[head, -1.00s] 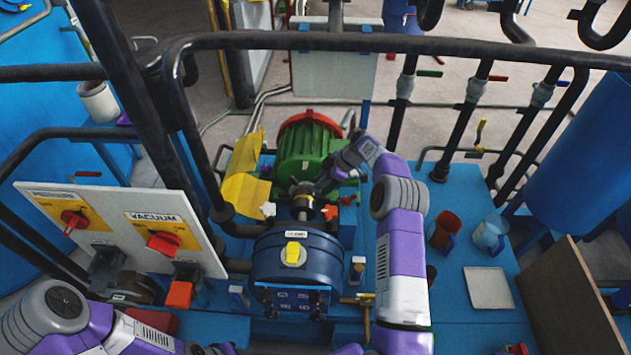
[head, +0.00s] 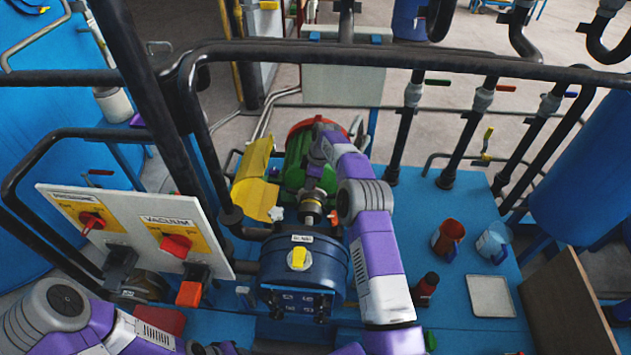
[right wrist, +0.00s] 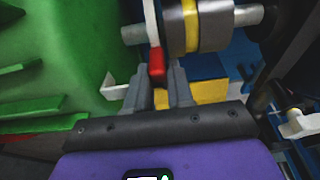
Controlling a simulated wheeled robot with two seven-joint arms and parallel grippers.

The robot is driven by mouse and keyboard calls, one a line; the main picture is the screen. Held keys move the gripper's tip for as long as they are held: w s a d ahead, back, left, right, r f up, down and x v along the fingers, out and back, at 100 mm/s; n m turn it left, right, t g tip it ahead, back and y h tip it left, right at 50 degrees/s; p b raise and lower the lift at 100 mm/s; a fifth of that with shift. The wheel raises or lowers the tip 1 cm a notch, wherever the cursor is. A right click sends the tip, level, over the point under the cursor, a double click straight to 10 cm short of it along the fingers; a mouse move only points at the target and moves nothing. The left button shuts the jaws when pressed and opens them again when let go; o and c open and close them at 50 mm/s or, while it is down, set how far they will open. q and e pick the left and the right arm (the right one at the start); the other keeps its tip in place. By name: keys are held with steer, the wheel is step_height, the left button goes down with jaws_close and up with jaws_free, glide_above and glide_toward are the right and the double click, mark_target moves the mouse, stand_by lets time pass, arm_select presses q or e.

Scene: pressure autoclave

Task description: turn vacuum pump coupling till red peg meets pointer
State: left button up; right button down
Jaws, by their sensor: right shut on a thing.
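The vacuum pump coupling (head: 311,205) is a metal collar with a yellow band on the shaft between the green motor (head: 297,163) and the blue pump (head: 300,268). It is close in the right wrist view (right wrist: 193,25). The red peg (right wrist: 157,66) shows at the coupling's motor-side edge, between my right fingertips. My right gripper (right wrist: 164,74) is shut on it; in the head view my own arm mostly hides the fingers. A white strip (right wrist: 151,22) lies right above the peg, and a white bracket (right wrist: 114,88) is left of it; I cannot tell which is the pointer. My left gripper is out of frame.
A black rail (head: 400,48) crosses behind the motor. A yellow guard (head: 254,180) stands left of the coupling. A switch panel (head: 140,225) is at left.

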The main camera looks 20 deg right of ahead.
steer(key=shift+w+a+f, duration=0.1)
steer(key=shift+a+f, duration=0.1)
steer(key=shift+a, duration=0.35)
steer(key=c, duration=1.1)
jaws_free()
steer(key=shift+w, duration=0.15)
steer(key=shift+d, duration=0.15)
steer(key=shift+d+r, duration=0.1)
steer(key=shift+r, duration=0.05)
steer(key=p+v, duration=0.1)
steer(key=v, duration=0.6)
steer(key=shift+r, duration=0.15)
